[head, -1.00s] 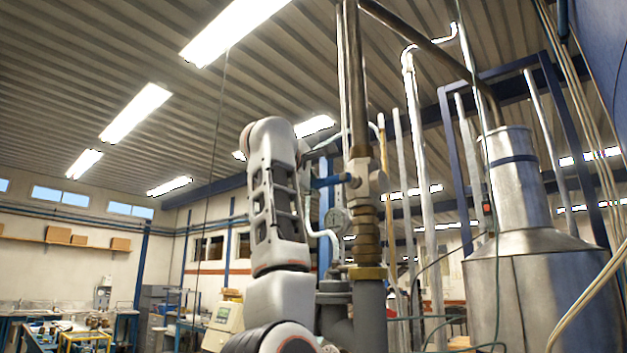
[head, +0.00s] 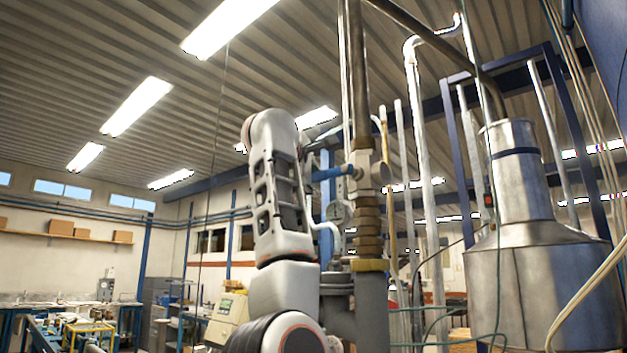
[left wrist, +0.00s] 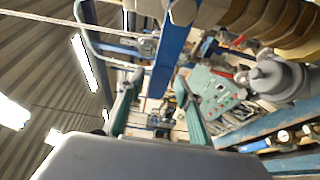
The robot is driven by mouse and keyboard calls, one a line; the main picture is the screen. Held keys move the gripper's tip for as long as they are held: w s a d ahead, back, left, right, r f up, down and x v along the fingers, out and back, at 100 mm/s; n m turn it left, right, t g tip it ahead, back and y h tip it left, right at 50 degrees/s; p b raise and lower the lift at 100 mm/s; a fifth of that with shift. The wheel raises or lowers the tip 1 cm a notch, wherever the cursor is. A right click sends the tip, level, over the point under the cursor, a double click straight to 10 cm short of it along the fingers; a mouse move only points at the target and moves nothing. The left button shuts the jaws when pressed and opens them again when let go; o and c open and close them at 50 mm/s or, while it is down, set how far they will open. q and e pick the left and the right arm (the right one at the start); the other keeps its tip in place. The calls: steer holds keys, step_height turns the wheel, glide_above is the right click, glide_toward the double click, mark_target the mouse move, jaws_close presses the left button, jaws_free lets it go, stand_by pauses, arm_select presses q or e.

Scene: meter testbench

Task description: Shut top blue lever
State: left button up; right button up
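The top blue lever (head: 328,173) sticks out to the left, about level, from a valve (head: 367,170) on the vertical brass pipe in the head view. My left arm stands just left of it and hides most of the left gripper. In the left wrist view, the gripper's two green fingers (left wrist: 155,82) are spread apart. A blue bar that looks like the lever (left wrist: 172,58) runs down between the fingertips, with a gap on each side as far as I can see. My right gripper is in neither view.
Brass fittings (head: 368,235) and a thick grey pipe (head: 371,310) continue beneath the valve. A large metal tank (head: 535,280) stands at the right.

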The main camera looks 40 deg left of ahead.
arm_select(q)
steer(key=shift+s, duration=0.1)
steer(key=v, duration=1.2)
steer(key=shift+a, duration=0.1)
